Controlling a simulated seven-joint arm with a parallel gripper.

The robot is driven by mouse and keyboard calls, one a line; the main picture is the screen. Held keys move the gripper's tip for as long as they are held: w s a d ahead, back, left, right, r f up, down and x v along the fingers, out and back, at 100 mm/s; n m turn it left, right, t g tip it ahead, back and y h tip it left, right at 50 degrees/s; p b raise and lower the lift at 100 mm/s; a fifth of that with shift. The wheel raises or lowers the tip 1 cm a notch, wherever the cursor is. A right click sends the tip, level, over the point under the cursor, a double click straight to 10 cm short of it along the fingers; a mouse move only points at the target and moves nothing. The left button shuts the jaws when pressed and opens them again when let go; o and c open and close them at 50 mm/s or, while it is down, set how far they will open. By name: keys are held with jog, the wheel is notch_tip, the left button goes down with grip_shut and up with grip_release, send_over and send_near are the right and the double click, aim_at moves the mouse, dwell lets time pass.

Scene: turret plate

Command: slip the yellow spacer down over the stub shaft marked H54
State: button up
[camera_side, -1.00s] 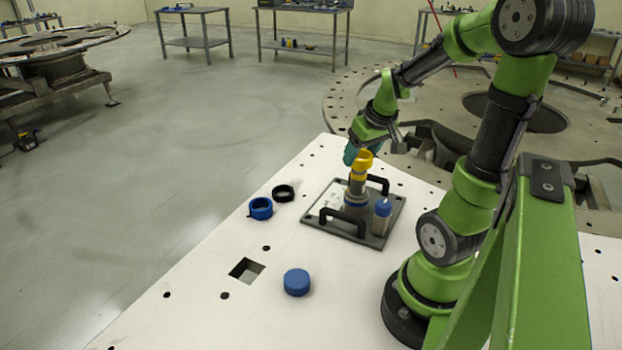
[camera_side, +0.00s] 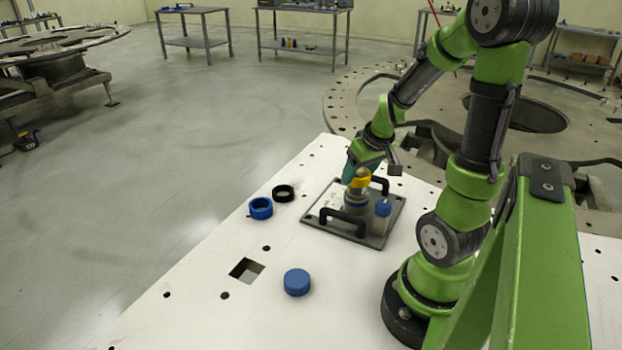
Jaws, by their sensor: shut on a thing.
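The yellow spacer (camera_side: 360,181) is around the upper part of a stub shaft (camera_side: 356,197) on the grey plate (camera_side: 318,217). The shaft's tip shows just above the spacer. My gripper (camera_side: 352,171) is shut on the spacer from behind and the left; its fingertips are partly hidden. A second, blue-topped shaft (camera_side: 383,209) stands to the right on the same plate. The marking H54 is too small to read, so I cannot tell which shaft bears it.
Two black handles (camera_side: 343,222) rise from the plate, one in front and one behind the shafts. A blue ring (camera_side: 260,208), a black ring (camera_side: 283,193) and a blue cap (camera_side: 297,282) lie on the white table (camera_side: 200,310). A square hole (camera_side: 246,270) opens near them.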

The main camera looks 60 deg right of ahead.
jog(key=shift+f, duration=1.35)
jog(key=o, duration=1.2)
jog(key=shift+c, duration=0.2)
jog(key=shift+r, duration=0.1)
jog(key=shift+s+a+r, duration=0.15)
jog(key=shift+r, duration=0.4)
jog(key=v, duration=1.5)
jog(key=shift+s+r, duration=0.15)
jog(key=shift+r, duration=0.1)
